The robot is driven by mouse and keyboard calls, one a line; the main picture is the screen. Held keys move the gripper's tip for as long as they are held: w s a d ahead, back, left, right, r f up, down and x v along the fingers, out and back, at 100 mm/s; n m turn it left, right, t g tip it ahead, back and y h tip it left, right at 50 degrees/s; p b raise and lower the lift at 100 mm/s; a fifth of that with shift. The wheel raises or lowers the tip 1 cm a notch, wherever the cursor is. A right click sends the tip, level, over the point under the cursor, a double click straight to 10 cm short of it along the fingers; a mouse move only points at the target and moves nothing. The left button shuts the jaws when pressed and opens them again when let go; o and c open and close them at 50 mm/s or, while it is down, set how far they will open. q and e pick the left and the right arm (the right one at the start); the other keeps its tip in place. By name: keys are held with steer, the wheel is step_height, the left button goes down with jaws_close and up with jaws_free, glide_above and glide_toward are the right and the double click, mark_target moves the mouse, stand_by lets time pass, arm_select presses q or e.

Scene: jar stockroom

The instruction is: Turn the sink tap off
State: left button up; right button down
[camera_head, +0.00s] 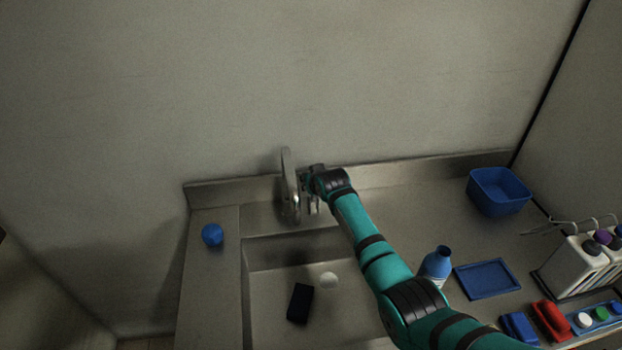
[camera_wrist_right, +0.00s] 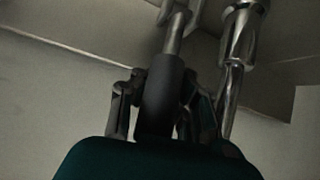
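The metal sink tap (camera_head: 287,180) stands at the back edge of the sink (camera_head: 270,254), against the wall. My right gripper (camera_head: 309,196) is at the tap's right side. In the right wrist view, a dark cylindrical tap handle (camera_wrist_right: 162,95) on a metal rod lies between the fingers of my right gripper (camera_wrist_right: 163,80). The fingers sit close on both sides of the handle and look closed on it; the exact contact is partly hidden. The curved metal spout (camera_wrist_right: 236,60) is beside it on the right. I cannot make out a water stream. My left gripper is not in view.
A black block (camera_head: 300,302) and a pale round spot (camera_head: 328,280) are in the basin. A blue ball-like item (camera_head: 212,234) is left. Right are a blue bin (camera_head: 498,190), a blue bottle (camera_head: 437,263), a blue tray (camera_head: 487,279) and white containers (camera_head: 575,262).

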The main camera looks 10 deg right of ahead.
steer(key=shift+w+d+g, duration=0.15)
steer(key=shift+w+g, duration=0.05)
steer(key=shift+g, duration=0.1)
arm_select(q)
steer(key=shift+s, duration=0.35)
arm_select(e)
steer(key=c, duration=1.1)
jaws_free()
steer(key=shift+d+f, duration=0.1)
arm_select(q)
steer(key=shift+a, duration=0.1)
arm_select(e)
steer(key=v, duration=1.2)
steer(key=shift+w, duration=0.1)
